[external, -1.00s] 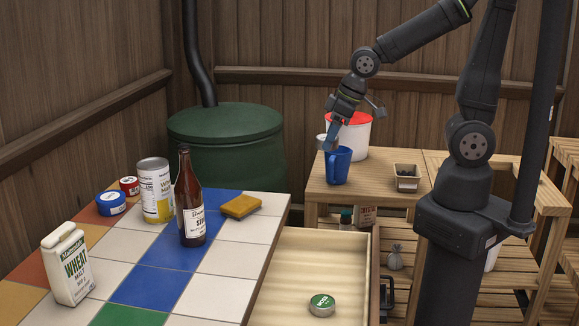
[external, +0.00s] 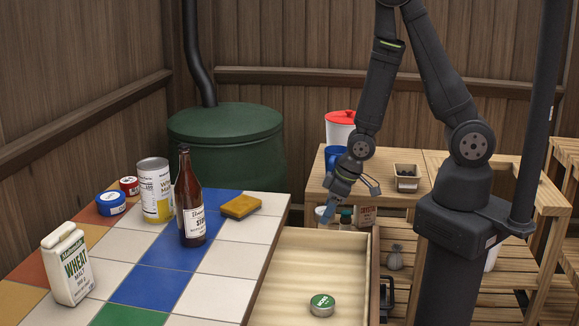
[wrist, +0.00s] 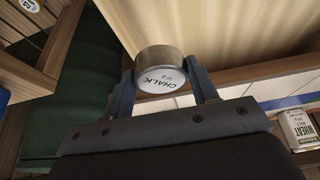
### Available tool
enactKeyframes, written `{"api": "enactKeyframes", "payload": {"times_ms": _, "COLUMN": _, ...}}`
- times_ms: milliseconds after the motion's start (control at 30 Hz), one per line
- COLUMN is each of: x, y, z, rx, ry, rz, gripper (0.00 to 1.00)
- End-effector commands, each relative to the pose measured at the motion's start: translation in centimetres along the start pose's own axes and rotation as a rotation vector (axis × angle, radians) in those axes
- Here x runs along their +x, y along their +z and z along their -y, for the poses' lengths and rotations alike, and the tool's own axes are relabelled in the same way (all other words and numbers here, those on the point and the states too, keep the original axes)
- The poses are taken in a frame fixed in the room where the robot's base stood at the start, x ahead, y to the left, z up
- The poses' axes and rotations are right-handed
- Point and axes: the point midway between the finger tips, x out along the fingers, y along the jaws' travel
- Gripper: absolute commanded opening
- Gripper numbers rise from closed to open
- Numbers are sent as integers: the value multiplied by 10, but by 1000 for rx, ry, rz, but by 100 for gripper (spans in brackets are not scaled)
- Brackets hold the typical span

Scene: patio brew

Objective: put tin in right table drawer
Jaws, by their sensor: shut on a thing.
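My gripper (wrist: 162,92) is shut on a silver tin with a white face marked CHALK (wrist: 160,76), held between the two fingers in the wrist view. A green-topped round tin (external: 321,304) lies in the drawer's near part.
On the table stand a brown bottle (external: 191,212), a large can (external: 154,190), a wheat carton (external: 66,264), a yellow sponge (external: 241,206), and blue (external: 111,203) and red (external: 129,186) tins. The wooden bench (external: 385,190) holds a blue mug (external: 336,157) and a tray (external: 407,178). The drawer's middle is clear.

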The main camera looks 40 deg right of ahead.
Motion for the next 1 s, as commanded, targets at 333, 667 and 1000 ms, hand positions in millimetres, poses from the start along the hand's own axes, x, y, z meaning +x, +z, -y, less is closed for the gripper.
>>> {"api": "enactKeyframes", "payload": {"times_ms": 333, "x": 24, "y": 4, "z": 16, "rx": -4, "ry": -2, "rz": 1, "gripper": 30}}
{"api": "enactKeyframes", "payload": {"times_ms": 667, "x": 64, "y": 1, "z": 74, "rx": -7, "ry": -1, "rz": 1, "gripper": 30}}
{"api": "enactKeyframes", "payload": {"times_ms": 1000, "x": 90, "y": -1, "z": 111, "rx": -2, "ry": 0, "rz": 0, "gripper": 30}}
